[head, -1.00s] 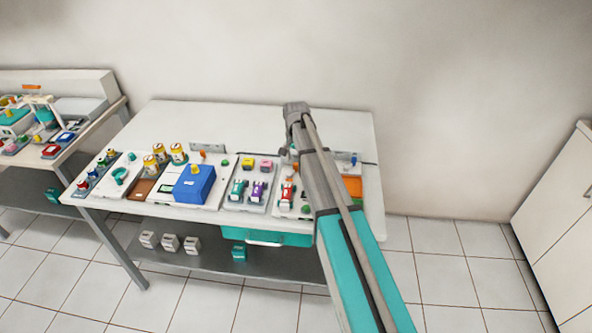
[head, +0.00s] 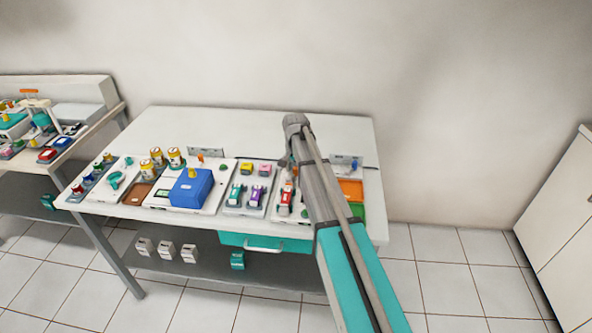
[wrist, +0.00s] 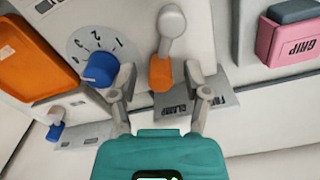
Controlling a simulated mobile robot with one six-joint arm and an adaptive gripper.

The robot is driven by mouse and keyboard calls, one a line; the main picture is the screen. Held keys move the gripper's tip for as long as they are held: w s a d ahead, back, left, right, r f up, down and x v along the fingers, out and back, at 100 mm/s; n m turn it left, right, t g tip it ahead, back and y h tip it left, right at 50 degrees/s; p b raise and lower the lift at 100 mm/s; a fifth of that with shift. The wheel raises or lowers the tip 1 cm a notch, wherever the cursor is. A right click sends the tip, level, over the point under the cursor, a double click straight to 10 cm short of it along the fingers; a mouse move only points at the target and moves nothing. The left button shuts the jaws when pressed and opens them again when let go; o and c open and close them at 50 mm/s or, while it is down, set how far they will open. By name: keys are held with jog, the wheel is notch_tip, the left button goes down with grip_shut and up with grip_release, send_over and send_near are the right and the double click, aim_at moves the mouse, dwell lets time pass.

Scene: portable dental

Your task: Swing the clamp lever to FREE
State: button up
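The clamp lever shows in the wrist view as an orange handle (wrist: 161,74) beside a grey plate (wrist: 196,103) marked FREE and CLAMP. My gripper (wrist: 161,76) is open, one finger on each side of the orange handle, with a visible gap on both sides. In the head view, my gripper (head: 287,162) is at the back right of the table, and my arm hides much of the lever area.
A blue knob (wrist: 99,69) on a numbered dial sits close to the left finger in the wrist view. An orange tray (wrist: 36,57), a blue lever (wrist: 56,117) and a pink GRIP block (wrist: 291,42) are nearby. The table's back (head: 250,123) is clear.

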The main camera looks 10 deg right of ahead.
grip_shut()
jog(key=shift+d, duration=0.2)
jog(key=shift+a, duration=0.15)
